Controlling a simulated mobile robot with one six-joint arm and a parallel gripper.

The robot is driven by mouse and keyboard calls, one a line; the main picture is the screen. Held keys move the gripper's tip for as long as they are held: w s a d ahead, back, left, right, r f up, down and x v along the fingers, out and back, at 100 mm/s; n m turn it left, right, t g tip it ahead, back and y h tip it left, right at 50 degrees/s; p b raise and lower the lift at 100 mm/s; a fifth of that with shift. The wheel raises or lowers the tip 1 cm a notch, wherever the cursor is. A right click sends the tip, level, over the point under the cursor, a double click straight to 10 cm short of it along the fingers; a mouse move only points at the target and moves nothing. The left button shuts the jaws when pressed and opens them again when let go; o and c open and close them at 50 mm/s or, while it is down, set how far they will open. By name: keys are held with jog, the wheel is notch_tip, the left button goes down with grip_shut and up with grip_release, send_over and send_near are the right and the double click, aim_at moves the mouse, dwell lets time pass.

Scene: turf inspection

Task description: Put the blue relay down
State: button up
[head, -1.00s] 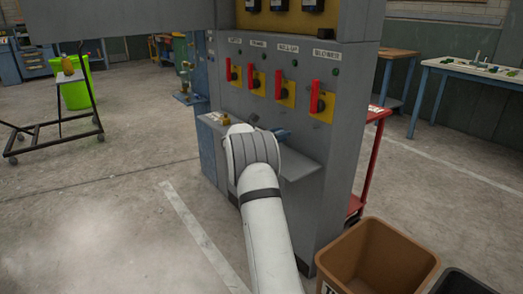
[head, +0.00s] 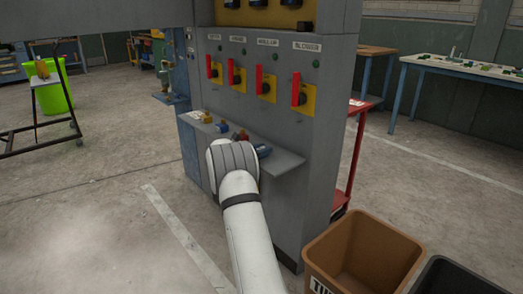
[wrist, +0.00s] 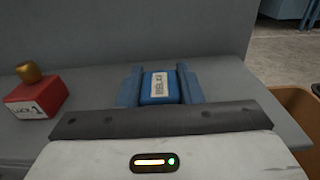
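The blue relay (wrist: 160,87) has a pale label and sits between the two blue fingers of my gripper (wrist: 160,84) in the wrist view. The fingers lie against its left and right sides, so my gripper is shut on it. In the head view my gripper (head: 262,151) is at the grey shelf (head: 283,163) on the front of the cabinet, partly hidden behind my wrist; the relay cannot be made out there. Whether the relay's underside touches the shelf cannot be told.
A red block with a brass knob (wrist: 36,95) stands left of the relay on the shelf. A blue piece (head: 222,127) and a brass-topped piece (head: 207,117) are farther left. Red-handled switches (head: 266,87) line the panel above. A brown bin (head: 360,250) stands below right.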

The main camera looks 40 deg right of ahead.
jog(key=o, duration=0.4)
jog(key=shift+o, duration=0.2)
jog(key=shift+r, duration=0.1)
jog(key=shift+a+r, duration=0.15)
jog(key=s+a+p, duration=0.1)
jog(key=a+p, duration=0.2)
jog(key=a, duration=0.9)
jog(key=s+a+m+y, duration=0.5)
jog(key=s+a, duration=0.5)
jog(key=s, duration=0.2)
jog(key=s+a+r+m+y, duration=0.1)
jog(key=s+a+m+y, duration=0.5)
jog(key=s+a, duration=0.4)
jog(key=s+a+r+m+y, duration=0.1)
jog(key=s+a+m+y, duration=0.5)
jog(key=s, duration=1)
jog(key=a+m, duration=0.2)
jog(key=a, duration=0.2)
jog(key=shift+s, duration=0.25)
